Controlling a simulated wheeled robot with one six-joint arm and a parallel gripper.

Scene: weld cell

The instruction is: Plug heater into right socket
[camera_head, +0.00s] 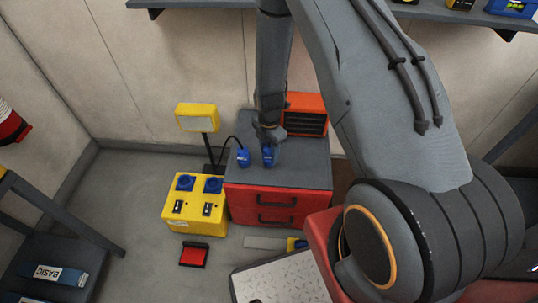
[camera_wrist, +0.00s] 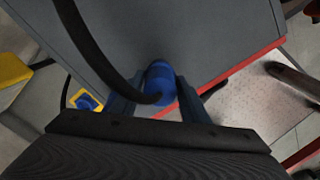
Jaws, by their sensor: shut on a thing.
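My gripper (camera_head: 268,142) points down over the grey-topped red drawer cabinet (camera_head: 305,170) and is shut on a blue plug (camera_head: 268,157). In the wrist view the plug (camera_wrist: 160,78) sits between the two fingers, with a thick black cable running from it. The orange heater (camera_head: 312,103) stands at the back of the cabinet, partly behind my arm. The yellow socket box (camera_head: 180,222) is on the floor left of the cabinet. Its top has a left blue socket (camera_head: 185,183) and a right blue socket (camera_head: 213,186); both look empty.
A second blue plug (camera_head: 243,158) stands on the cabinet, left of my gripper, with a black cable. A yellow work lamp (camera_head: 197,117) stands behind the socket box. A red and black object (camera_head: 193,255) lies in front. Open floor lies left of the box.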

